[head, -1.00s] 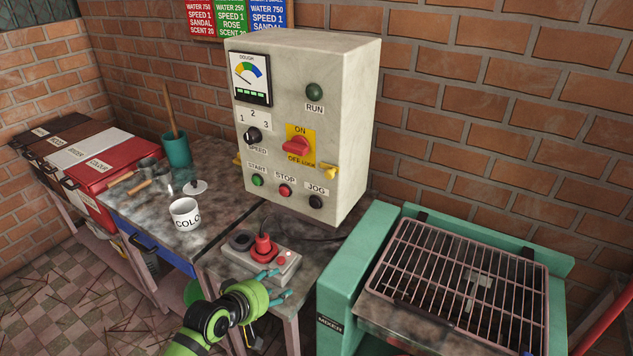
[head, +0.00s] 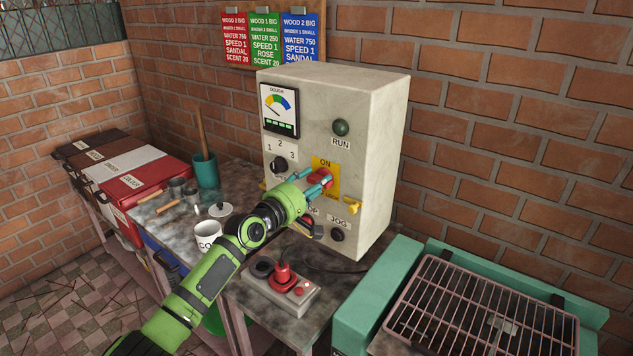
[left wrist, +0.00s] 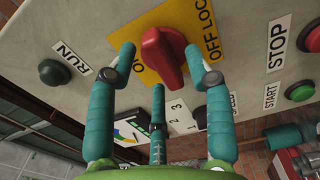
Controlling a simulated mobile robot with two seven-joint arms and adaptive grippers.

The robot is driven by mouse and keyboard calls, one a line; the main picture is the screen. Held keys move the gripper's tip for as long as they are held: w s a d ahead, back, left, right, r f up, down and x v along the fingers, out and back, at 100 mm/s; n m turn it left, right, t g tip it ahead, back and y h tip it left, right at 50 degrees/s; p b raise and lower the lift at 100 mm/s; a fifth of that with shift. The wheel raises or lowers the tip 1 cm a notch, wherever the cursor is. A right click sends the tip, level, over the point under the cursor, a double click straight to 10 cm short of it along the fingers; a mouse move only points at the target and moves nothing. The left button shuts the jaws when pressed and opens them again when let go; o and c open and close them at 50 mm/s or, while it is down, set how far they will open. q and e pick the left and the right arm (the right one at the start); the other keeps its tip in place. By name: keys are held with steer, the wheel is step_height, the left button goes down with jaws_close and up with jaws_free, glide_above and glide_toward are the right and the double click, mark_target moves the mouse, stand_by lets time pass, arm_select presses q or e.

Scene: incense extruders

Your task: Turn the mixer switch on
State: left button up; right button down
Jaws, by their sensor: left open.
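The red mixer switch (head: 320,178) sits on a yellow plate (head: 333,168) marked ON and OFF LOCK, on the front of the grey control box (head: 376,134). In the left wrist view the red knob (left wrist: 163,58) shows between my gripper's fingers, its long handle pointing toward the lower right. My left gripper (head: 314,184) is open at the switch, its teal fingers on either side of the knob; they also show in the left wrist view (left wrist: 168,66). I cannot tell whether they touch it. The gripper hides part of the plate and the START button in the head view. My right gripper is not in view.
The box also carries a speed knob (head: 279,165), a green RUN lamp (head: 340,127), a JOG button (head: 337,234) and a yellow lock tab (head: 352,207). The mixer grate (head: 480,310) stands at right.

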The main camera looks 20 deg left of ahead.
arm_select(q)
steer(key=shift+w+d, duration=0.2)
steer(key=shift+w, duration=0.3)
jaws_close()
